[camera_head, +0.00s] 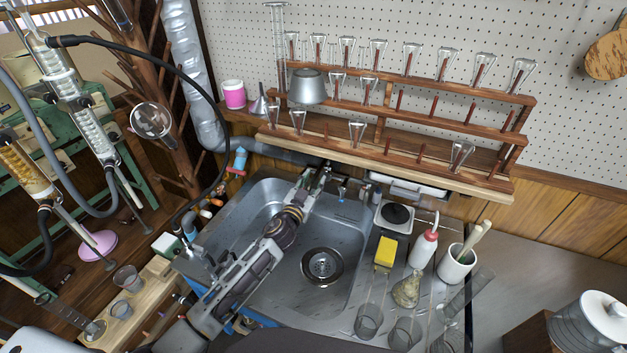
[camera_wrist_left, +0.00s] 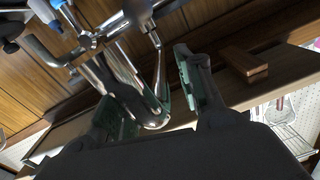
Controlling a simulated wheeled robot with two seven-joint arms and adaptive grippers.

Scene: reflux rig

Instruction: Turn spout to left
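The chrome spout (camera_wrist_left: 122,75) shows in the left wrist view as a curved metal tube below the tap body (camera_wrist_left: 88,40). Its bend lies between the two green-padded fingers of my left gripper (camera_wrist_left: 155,100). The fingers are apart, with a visible gap between the spout and the right-hand finger. Whether the left-hand finger touches the spout I cannot tell. In the head view my left gripper (camera_head: 312,182) reaches across the sink (camera_head: 252,202) to its back edge, and it hides most of the spout. My right gripper is not in view.
A wooden rack (camera_head: 400,150) with several glass flasks stands above the sink's back edge. A yellow sponge (camera_head: 385,252), a wash bottle (camera_head: 423,248) and a white cup (camera_head: 456,265) stand right of the basin. The basin around the drain (camera_head: 322,267) is clear.

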